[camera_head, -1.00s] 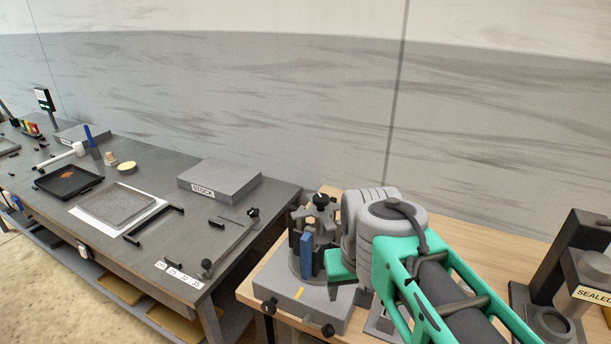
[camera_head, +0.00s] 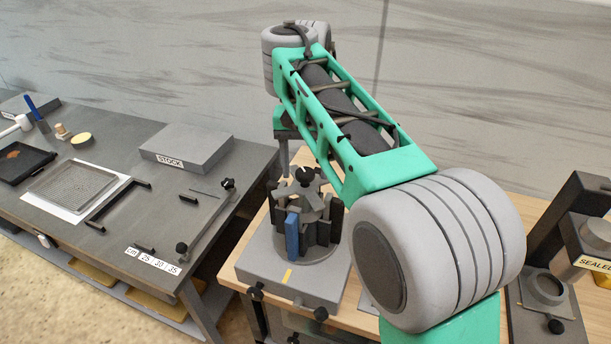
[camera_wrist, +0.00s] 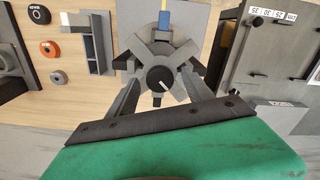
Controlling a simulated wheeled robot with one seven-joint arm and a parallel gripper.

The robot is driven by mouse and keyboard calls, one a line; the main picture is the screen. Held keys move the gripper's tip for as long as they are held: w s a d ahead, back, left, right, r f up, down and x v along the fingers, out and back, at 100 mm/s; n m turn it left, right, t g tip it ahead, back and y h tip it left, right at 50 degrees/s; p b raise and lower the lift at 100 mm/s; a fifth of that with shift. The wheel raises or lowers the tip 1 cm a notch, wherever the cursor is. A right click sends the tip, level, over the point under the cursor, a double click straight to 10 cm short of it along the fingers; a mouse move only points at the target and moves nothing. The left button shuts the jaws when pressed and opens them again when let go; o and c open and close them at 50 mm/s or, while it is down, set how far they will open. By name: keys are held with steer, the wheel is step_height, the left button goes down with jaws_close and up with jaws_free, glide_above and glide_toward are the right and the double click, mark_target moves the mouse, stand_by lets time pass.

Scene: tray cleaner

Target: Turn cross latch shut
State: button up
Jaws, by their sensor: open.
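The cross latch is a grey cross with a dark round hub and a white line on it. In the wrist view the cross latch (camera_wrist: 184,54) lies in the middle, its arms slanting like an X. In the head view the cross latch (camera_head: 312,201) tops a dark round fixture with a blue block (camera_head: 292,236) on its near side. My gripper (camera_wrist: 163,97) is open and empty, its fingers apart on both sides of the hub in the wrist view. In the head view my gripper (camera_head: 284,160) points down above the fixture, apart from the latch. Its second finger is hidden there.
The fixture's grey base (camera_head: 270,262) bears a yellow mark and dark knobs, on a wooden bench. A dark stand marked SEALED (camera_head: 585,250) is at the right. A grey table at the left holds a STOCK block (camera_head: 195,148), a mesh tray (camera_head: 75,185) and tools.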

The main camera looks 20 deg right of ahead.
jaws_close()
stand_by(0.7)
stand_by(0.3)
